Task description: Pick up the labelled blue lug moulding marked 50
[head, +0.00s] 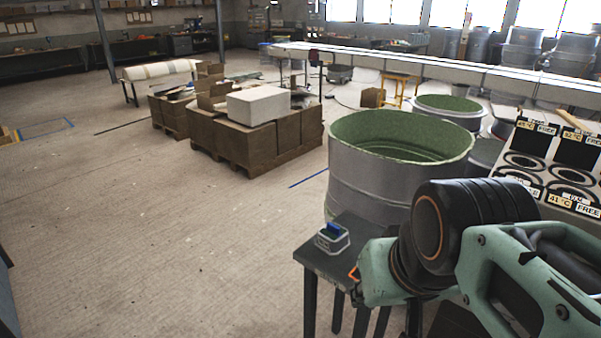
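A small blue piece (334,229) sits in or on a small grey-white tray-like holder (332,245). The holder rests near the far left corner of a small dark table (318,262). The piece may be the blue lug moulding, but it is too small for me to read any marking or label on it. My mint-green and black arm covers the right part of the table. I cannot make out my gripper's fingers in this view, so whether it is near the blue piece does not show.
A large grey drum-like mould with a green inside (400,135) stands just behind the table. A rack with black slots and "FREE" labels (545,165) is at the right. Cardboard boxes on pallets (245,140) stand further back. The floor at the left is clear.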

